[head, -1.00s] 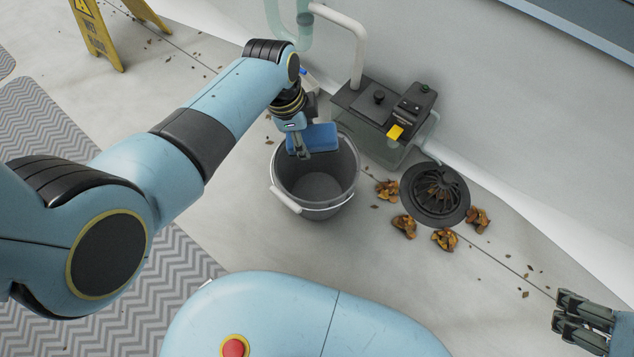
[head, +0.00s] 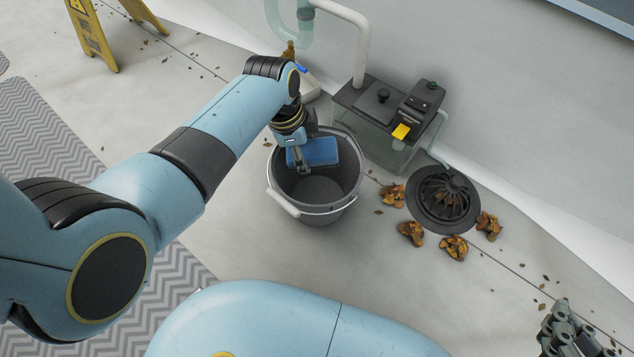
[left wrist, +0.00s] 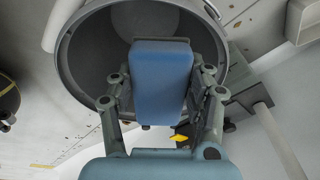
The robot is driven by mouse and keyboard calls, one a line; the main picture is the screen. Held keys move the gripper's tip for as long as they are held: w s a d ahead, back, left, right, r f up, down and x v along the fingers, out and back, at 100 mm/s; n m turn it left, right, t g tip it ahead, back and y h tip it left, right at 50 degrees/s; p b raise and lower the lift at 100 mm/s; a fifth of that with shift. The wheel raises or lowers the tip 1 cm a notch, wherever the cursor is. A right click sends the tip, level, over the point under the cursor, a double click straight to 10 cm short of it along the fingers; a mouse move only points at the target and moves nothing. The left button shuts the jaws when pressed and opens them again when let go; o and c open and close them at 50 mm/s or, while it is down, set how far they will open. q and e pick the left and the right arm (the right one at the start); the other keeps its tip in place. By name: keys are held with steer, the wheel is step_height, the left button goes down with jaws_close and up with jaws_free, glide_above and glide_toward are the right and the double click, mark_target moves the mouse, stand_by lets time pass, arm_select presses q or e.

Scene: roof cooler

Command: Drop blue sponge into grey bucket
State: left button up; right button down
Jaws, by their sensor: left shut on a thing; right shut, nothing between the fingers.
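The blue sponge (head: 316,152) is held by my left gripper (head: 303,160), which is shut on it. In the head view the sponge appears over the opening of the grey bucket (head: 318,218), near its far left rim. In the left wrist view the sponge (left wrist: 162,80) sits between my left fingers (left wrist: 162,92), with the open bucket (left wrist: 82,70) behind it. The bucket stands upright on the floor, and the part of its inside that shows looks empty. My right gripper (head: 568,325) is at the lower right edge, shut and empty, away from the bucket.
A clear tank with a black lid (head: 360,100) stands just behind and right of the bucket. A round black strainer (head: 443,200) and several clumps of brown leaves (head: 453,247) lie to the right. A yellow sign (head: 92,35) stands at the upper left.

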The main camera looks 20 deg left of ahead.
arm_select(q)
steer(key=o, duration=1.2)
steer(key=r, duration=0.4)
steer(key=s+a+r, duration=0.1)
steer(key=r, duration=0.6)
steer(key=shift+s+a+r, duration=0.35)
